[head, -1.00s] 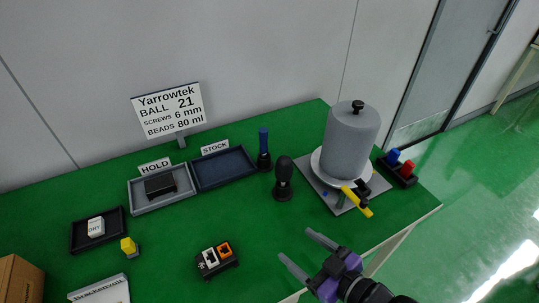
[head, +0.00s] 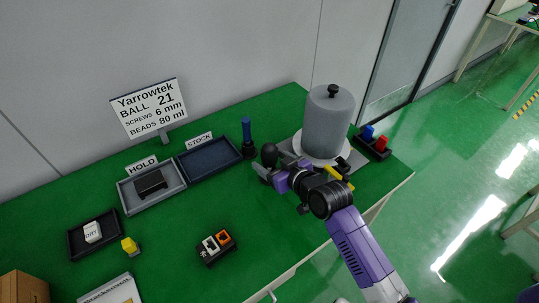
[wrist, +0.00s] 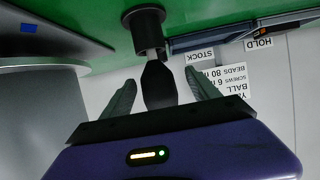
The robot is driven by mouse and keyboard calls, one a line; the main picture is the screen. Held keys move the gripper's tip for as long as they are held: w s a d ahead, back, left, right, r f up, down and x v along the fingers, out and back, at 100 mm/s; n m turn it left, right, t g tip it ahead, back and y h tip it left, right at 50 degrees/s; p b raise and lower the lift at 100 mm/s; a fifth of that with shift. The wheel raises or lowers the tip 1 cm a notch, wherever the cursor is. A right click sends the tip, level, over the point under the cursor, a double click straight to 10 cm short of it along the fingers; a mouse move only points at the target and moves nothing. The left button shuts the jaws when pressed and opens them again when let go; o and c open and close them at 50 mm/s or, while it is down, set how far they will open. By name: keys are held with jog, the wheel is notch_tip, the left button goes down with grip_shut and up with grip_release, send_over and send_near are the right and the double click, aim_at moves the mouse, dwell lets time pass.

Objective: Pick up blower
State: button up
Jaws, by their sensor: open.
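The blower (head: 268,152) is a dark bulb-shaped thing standing upright on the green table. In the head view its rounded top shows, and my arm hides its lower part. In the wrist view the blower (wrist: 158,84) appears upside down, its body between my fingers and its round black base (wrist: 147,33) beyond them. My gripper (head: 272,166) is at the blower, low over the table, coming from the front right. In the wrist view my gripper (wrist: 159,79) is open, with one finger on each side of the blower and a visible gap at both sides.
A large grey canister (head: 326,125) stands close at the right, with a yellow-handled part (head: 340,178) in front. The STOCK tray (head: 207,168) and HOLD tray (head: 128,199) lie left.

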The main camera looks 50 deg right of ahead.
jog(key=x, duration=0.4)
jog(key=shift+w+d+p, duration=0.2)
jog(key=shift+d+p, duration=0.05)
jog(key=shift+p, duration=0.05)
jog(key=shift+r, duration=0.1)
grip_shut()
jog(key=shift+r, duration=0.1)
notch_tip(320, 180, up, 20)
dwell(0.4)
